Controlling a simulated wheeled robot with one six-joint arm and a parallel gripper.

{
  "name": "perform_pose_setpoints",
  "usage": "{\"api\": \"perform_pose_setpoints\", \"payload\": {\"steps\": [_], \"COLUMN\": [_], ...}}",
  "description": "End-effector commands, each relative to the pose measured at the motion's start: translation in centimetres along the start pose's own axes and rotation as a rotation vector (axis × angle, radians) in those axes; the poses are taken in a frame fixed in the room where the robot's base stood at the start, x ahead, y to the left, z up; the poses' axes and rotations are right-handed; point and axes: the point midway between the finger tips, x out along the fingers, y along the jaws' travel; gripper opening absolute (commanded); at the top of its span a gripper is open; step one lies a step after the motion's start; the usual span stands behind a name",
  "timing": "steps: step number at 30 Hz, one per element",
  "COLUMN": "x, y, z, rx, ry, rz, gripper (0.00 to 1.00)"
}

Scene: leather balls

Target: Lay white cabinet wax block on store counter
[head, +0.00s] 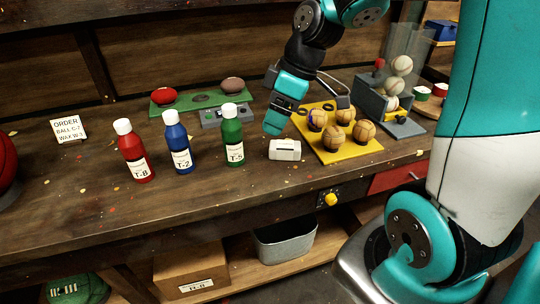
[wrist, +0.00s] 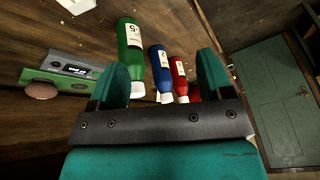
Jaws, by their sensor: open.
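A white block (head: 285,150), which looks like the wax block, lies on the wooden counter (head: 225,203) between the green bottle and the yellow mat. Its label is too small to read. A white piece at the top edge of the wrist view (wrist: 76,5) appears to be the same block, partly cut off. My gripper (head: 274,121) is above the counter, a little up and left of the block in the head view. In the wrist view its two teal fingers (wrist: 163,78) are spread apart with nothing held between them.
Red (head: 133,152), blue (head: 178,145) and green (head: 232,138) bottles stand left of the block. A yellow mat (head: 349,153) with several tan balls lies to its right. A green tray (head: 193,97) is behind the bottles. An order sign (head: 68,129) stands left. The front counter strip is clear.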

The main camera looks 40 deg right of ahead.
Motion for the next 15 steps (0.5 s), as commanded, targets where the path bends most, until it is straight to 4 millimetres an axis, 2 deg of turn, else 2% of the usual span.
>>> {"api": "perform_pose_setpoints", "payload": {"steps": [1,3,6,9,10,12,15], "x": [-0.3,-0.6,-1.1,-1.5,-1.6,-1.7,-1.8], "y": [-4.2,-9.3,-15.4,-19.4,-20.2,-21.4,-22.0], "z": [-1.7,-2.6,-2.5,-1.7,-1.4,-0.9,-0.6], "rx": [0.007,0.055,0.119,0.169,0.181,0.201,0.217], "ry": [-0.011,-0.032,-0.063,-0.089,-0.095,-0.105,-0.112], "rz": [-0.022,-0.053,-0.085,-0.104,-0.108,-0.113,-0.115], "gripper": [0.73,0.73,0.73,0.73,0.73,0.73,0.73]}}
